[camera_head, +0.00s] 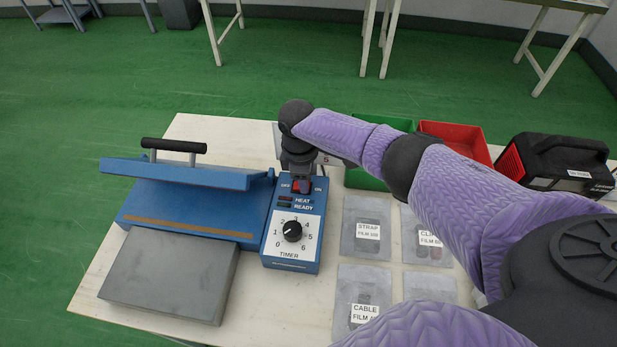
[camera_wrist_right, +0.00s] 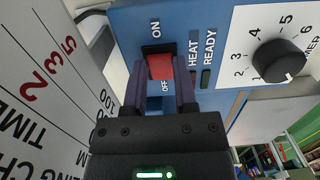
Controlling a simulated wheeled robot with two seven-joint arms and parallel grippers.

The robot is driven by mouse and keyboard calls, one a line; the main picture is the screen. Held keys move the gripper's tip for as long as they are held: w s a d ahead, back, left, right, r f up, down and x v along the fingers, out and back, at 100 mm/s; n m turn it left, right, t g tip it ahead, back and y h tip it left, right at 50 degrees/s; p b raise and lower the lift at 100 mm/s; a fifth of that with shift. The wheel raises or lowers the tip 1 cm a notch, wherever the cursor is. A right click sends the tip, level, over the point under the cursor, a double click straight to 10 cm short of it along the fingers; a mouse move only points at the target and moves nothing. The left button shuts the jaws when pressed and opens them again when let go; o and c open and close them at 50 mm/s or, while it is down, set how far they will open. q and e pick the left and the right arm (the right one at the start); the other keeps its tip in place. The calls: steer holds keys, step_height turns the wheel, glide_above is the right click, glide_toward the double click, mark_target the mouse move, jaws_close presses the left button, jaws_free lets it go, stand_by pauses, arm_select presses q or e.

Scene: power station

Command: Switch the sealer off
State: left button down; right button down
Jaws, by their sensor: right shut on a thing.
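The blue sealer (camera_head: 190,195) stands on the white table with its lid arm raised and a black handle on top. Its control box (camera_head: 285,262) carries a timer dial (camera_head: 292,231), which also shows in the right wrist view (camera_wrist_right: 279,61). The red power switch (camera_wrist_right: 160,67) sits in a black frame between the ON and OFF labels. Its red part lies toward OFF, but its exact tilt is unclear. My right gripper (camera_head: 300,175) reaches down from above, its fingers shut on either side of the switch. The HEAT and READY lamps look dark. My left gripper is out of view.
A grey slab (camera_head: 170,275) lies in front of the sealer. Film packets (camera_head: 366,225) lie right of the control box. A green bin (camera_head: 365,180), a red bin (camera_head: 458,137) and a black-and-red device (camera_head: 560,165) stand behind. A printed sign (camera_wrist_right: 45,100) stands close beside my right gripper.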

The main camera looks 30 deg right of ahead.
steer(key=shift+c, duration=2)
jaws_free()
step_height(320, 180, up, 10)
steer(key=p, duration=0.3)
steer(key=shift+w+a+p, duration=0.25)
steer(key=shift+a+p, duration=0.05)
steer(key=shift+p, duration=0.1)
steer(key=shift+f, duration=0.1)
